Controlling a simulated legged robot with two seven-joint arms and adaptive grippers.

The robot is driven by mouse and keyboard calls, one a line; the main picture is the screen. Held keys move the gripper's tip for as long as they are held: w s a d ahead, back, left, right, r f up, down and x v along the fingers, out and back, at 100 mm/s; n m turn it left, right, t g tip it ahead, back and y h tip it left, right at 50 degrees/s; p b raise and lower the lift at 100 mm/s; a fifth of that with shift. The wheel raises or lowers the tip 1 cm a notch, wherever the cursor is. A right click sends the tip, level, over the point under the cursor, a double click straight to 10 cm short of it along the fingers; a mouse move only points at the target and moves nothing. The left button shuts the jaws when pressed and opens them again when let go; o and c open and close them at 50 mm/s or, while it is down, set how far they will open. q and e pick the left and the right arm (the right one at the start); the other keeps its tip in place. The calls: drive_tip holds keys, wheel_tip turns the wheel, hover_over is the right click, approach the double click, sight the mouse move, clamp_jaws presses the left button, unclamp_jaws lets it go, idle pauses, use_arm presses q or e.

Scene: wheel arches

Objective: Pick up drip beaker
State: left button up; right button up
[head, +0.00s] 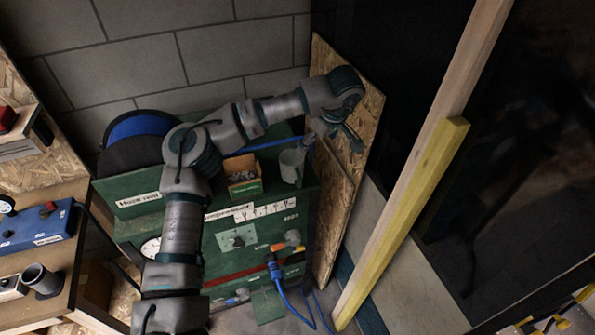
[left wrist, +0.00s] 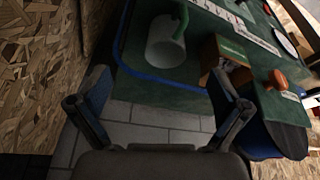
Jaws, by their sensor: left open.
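The drip beaker (head: 291,166), a pale grey cup, stands near the right end of the green cabinet top (head: 262,205). In the left wrist view the beaker (left wrist: 165,44) lies beyond the fingertips, with a green bar-like part across its upper right. My left gripper (head: 334,138) is open and empty, above and to the right of the beaker in the head view. Both fingers show apart in the left wrist view (left wrist: 160,82), and nothing is between them. My right gripper is not in view.
A small open cardboard box (head: 242,177) stands just left of the beaker. A blue hose reel (head: 140,130) sits further left. A chipboard panel (head: 350,150) stands close on the right.

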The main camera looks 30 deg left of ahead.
use_arm(q)
drive_tip(key=a, duration=0.3)
approach(293, 164)
drive_tip(key=shift+s+d+f+y, duration=0.15)
drive_tip(key=shift+s+d+f, duration=0.15)
drive_tip(key=shift+s, duration=0.3)
drive_tip(key=shift+s+d+f+y, duration=0.15)
drive_tip(key=shift+s+d+f, duration=0.1)
drive_tip(key=shift+s, duration=0.35)
drive_tip(key=shift+a+f, duration=0.15)
drive_tip(key=shift+f, duration=0.1)
drive_tip(key=shift+w+a+f, duration=0.1)
drive_tip(key=shift+a+f, duration=0.05)
drive_tip(key=shift+f, duration=0.15)
drive_tip(key=x, duration=0.4)
drive_tip(key=shift+w+a+f+p, duration=0.1)
drive_tip(key=shift+a+f+p, duration=0.1)
drive_tip(key=shift+a+p, duration=0.15)
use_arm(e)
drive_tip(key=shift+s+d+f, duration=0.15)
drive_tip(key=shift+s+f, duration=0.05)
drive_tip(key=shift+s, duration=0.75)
use_arm(q)
drive_tip(key=c, duration=1.2)
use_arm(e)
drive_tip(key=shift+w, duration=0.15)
